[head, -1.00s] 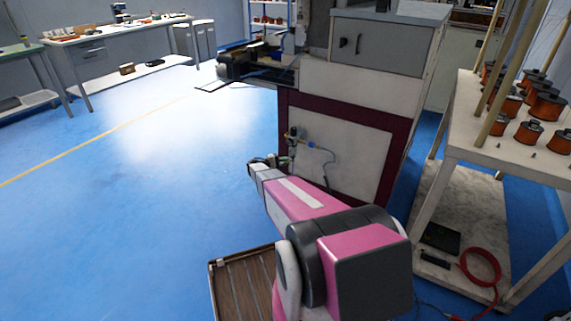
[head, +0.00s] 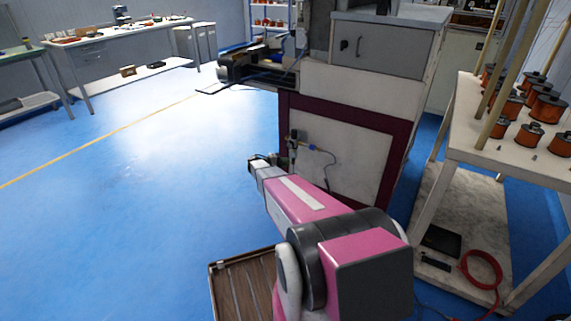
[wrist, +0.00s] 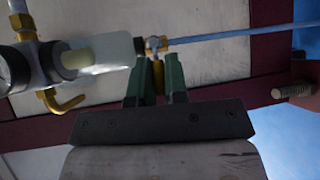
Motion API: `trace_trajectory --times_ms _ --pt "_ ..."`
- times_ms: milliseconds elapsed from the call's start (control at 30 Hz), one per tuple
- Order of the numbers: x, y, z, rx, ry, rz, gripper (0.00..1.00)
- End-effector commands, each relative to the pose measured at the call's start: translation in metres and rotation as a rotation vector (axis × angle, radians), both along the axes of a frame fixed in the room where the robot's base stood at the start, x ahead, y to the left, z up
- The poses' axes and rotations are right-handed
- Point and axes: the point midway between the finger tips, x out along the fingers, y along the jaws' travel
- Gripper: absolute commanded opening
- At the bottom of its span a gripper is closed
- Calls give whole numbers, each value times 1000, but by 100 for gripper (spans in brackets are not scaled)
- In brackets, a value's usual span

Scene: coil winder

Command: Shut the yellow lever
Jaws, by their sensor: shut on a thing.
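The yellow lever (wrist: 158,78) shows in the wrist view as a narrow yellow strip hanging below a small brass fitting (wrist: 156,45) on the air line. My gripper (wrist: 158,84) has its two green fingers closed on either side of the lever. The fingers hide part of it. In the head view, my gripper (head: 282,161) is low at the machine's front panel, near the air fittings (head: 295,140). The lever cannot be made out clearly there.
In the wrist view a pale filter bowl (wrist: 105,52), a gauge (wrist: 12,68) and a curved brass piece (wrist: 65,102) are at left. A blue tube (wrist: 245,33) runs right; a bolt (wrist: 292,91) juts out at right. Open blue floor (head: 130,200) lies left of the machine (head: 340,155).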

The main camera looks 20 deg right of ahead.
Motion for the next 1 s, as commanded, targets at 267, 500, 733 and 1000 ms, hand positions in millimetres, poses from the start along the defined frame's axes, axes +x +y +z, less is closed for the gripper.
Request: trace_trajectory --times_ms 267,500,733,1000 --pt "-1 -1 1 -3 0 -1 38" --pt "0 -1 3 -7 1 0 38" --pt "1 -1 -2 -56 65 1 38" --pt "0 -1 -13 -247 314 0 38"
